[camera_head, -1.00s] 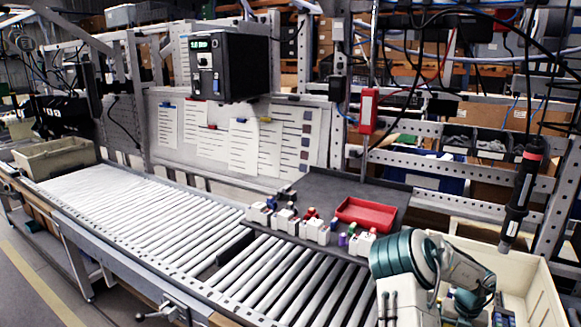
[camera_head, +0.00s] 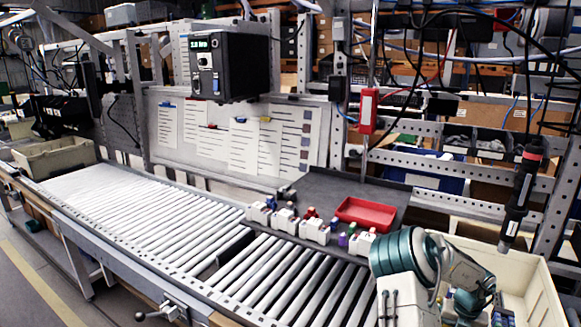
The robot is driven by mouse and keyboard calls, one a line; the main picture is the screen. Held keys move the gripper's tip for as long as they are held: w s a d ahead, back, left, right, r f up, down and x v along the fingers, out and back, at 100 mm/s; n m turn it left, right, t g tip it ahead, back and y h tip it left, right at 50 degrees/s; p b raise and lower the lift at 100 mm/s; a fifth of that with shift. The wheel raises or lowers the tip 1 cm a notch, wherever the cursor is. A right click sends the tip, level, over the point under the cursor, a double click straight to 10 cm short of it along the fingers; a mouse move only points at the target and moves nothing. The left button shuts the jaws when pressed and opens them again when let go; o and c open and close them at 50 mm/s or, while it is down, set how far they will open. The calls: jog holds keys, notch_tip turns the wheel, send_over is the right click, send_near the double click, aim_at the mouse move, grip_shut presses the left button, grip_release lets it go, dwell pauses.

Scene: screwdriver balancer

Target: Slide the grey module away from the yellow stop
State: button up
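Several pale grey-white modules with small coloured parts stand in a row along the front edge of the dark tray beside the rollers: one at the left end (camera_head: 259,212), two in the middle (camera_head: 284,222) (camera_head: 314,231), and one at the right end (camera_head: 361,244). I cannot tell which is the grey module of the task. I cannot make out a yellow stop. My teal and white arm is folded at the lower right, right of the modules and apart from them. My gripper's fingers do not show.
A red tray (camera_head: 365,213) sits on the dark tray (camera_head: 325,186) behind the modules. A cream bin (camera_head: 530,287) is beside my arm. A dark screwdriver (camera_head: 521,195) hangs above the bin. The roller conveyor (camera_head: 135,213) is clear. A beige crate (camera_head: 55,158) stands at its far left end.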

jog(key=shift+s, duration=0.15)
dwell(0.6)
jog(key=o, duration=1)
jog(key=shift+p, duration=0.3)
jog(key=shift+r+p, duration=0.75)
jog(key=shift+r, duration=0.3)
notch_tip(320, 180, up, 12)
jog(key=p, duration=0.9)
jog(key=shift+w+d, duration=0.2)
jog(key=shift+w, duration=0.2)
